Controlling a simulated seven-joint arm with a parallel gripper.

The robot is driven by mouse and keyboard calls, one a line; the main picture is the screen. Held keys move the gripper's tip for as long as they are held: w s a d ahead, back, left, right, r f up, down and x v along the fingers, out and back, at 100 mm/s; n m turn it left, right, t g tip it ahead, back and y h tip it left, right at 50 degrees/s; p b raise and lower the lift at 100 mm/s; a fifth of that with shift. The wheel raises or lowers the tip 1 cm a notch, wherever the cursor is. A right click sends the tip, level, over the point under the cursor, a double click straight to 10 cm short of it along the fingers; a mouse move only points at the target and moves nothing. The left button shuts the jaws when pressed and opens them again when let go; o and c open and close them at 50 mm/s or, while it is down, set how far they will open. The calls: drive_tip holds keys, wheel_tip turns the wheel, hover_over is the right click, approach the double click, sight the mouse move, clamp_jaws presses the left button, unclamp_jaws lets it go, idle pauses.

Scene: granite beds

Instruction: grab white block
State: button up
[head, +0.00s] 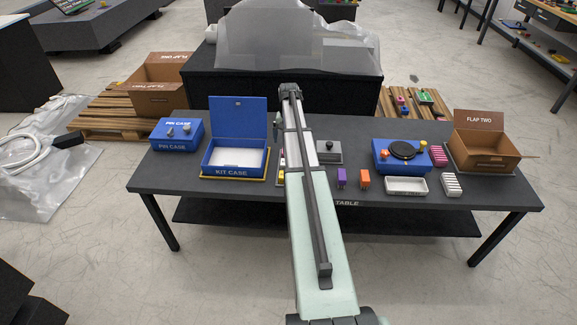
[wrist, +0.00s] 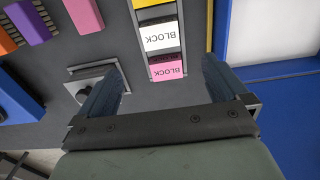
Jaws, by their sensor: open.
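My gripper (wrist: 163,65) is open and empty. Its two fingers stand wide apart at the lower edge of the row, with the pink block between their tips and the white block beyond.
The open blue kit case (head: 236,172) stands left of my arm, with the pin case (head: 178,135) further left. Right of my arm are a grey box with a knob (head: 328,152), a purple block (head: 341,178), an orange block (head: 364,180) and a white tray (head: 406,194).

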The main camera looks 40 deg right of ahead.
wheel_tip(320, 180, down, 12)
drive_tip(key=shift+a+f, duration=0.1)
idle(0.7)
drive_tip(key=shift+c, duration=0.5)
drive_tip(key=c, duration=1.2)
